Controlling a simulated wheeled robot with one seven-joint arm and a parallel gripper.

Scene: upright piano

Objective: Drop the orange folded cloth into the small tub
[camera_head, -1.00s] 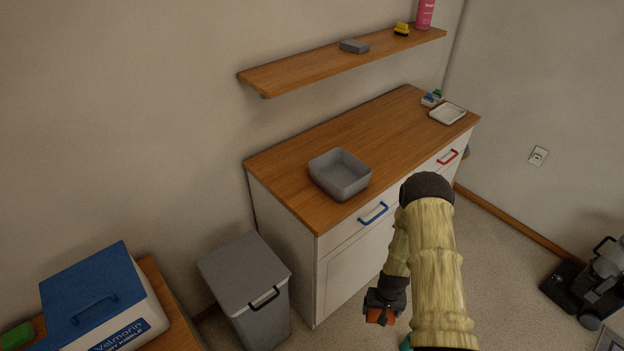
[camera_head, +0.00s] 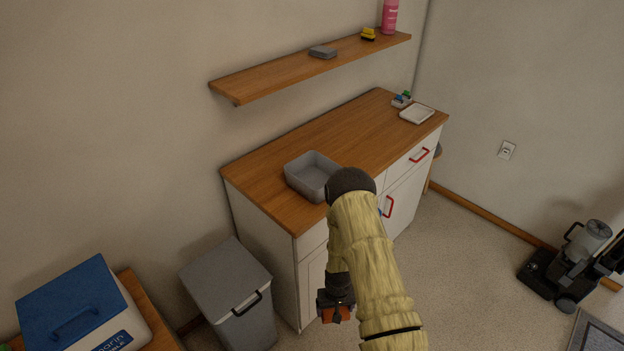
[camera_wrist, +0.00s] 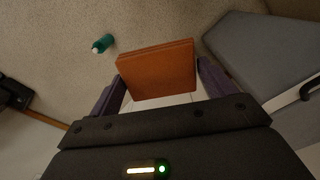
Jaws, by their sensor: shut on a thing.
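The orange folded cloth (camera_wrist: 157,70) is a flat square between the two fingers of my gripper (camera_wrist: 160,88) in the wrist view. My gripper is shut on it. In the head view, my gripper (camera_head: 337,304) hangs low in front of the cabinet, with a bit of the orange cloth (camera_head: 338,314) showing under it. The small tub (camera_head: 306,180) is a grey open box on the wooden countertop, above and left of my gripper. My arm covers its right edge. The part of its inside that shows looks empty.
A grey lidded bin (camera_head: 231,292) stands left of the cabinet (camera_head: 262,220). A white tray (camera_head: 417,114) lies at the counter's far end, under a wall shelf (camera_head: 300,70). A teal bottle (camera_wrist: 103,43) is on the floor. A vacuum cleaner (camera_head: 570,265) stands at right.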

